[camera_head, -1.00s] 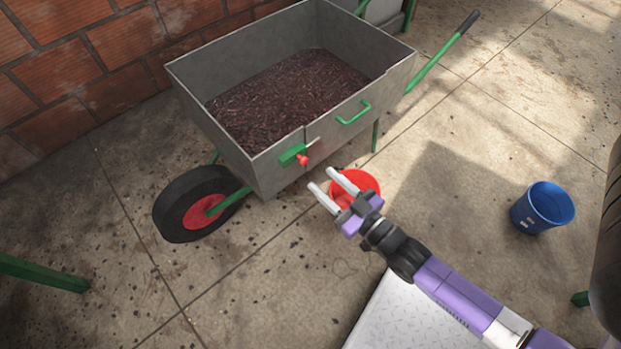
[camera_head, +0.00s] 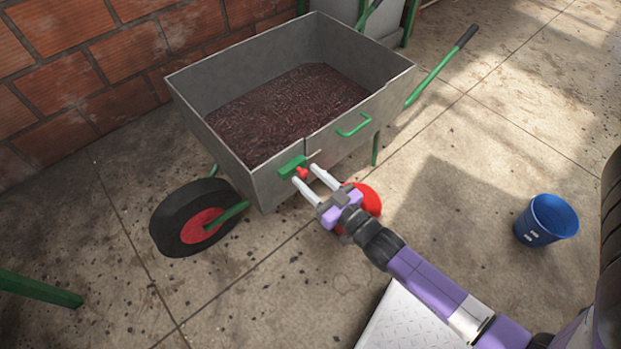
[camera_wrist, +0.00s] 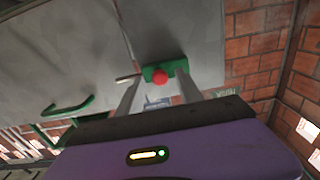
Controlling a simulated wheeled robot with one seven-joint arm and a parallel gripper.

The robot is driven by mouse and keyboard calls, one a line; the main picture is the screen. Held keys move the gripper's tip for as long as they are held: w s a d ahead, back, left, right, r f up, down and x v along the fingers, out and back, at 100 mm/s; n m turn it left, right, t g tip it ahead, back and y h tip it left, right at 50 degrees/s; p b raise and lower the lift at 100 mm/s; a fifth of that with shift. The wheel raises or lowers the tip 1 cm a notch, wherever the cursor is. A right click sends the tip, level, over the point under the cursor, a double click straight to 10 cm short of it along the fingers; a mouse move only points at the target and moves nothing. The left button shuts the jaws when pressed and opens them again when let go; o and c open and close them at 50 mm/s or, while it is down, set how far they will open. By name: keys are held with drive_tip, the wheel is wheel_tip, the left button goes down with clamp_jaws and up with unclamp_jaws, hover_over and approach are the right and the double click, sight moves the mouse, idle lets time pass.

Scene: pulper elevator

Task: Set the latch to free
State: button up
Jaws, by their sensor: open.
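The latch is a green plate (camera_head: 291,166) with a red knob (camera_head: 302,173) on the front wall of the grey wheelbarrow tub (camera_head: 225,143). A thin pale pin or lever (camera_head: 314,154) sticks out beside it. My gripper (camera_head: 308,179) is open, its two white fingers pointing at the latch. In the wrist view the red knob (camera_wrist: 160,78) and green plate (camera_wrist: 178,69) appear between the finger tips. The fingers look close to the knob, one on each side; I cannot tell whether they touch it.
A green handle (camera_head: 353,125) sits on the tub wall right of the latch. The tub holds dark pulp (camera_head: 280,110). A red bucket (camera_head: 368,200) stands partly hidden behind my gripper. A blue bucket (camera_head: 546,220) stands to the right.

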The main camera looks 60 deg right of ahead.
drive_tip(key=shift+c, duration=0.2)
clamp_jaws()
idle(1.2)
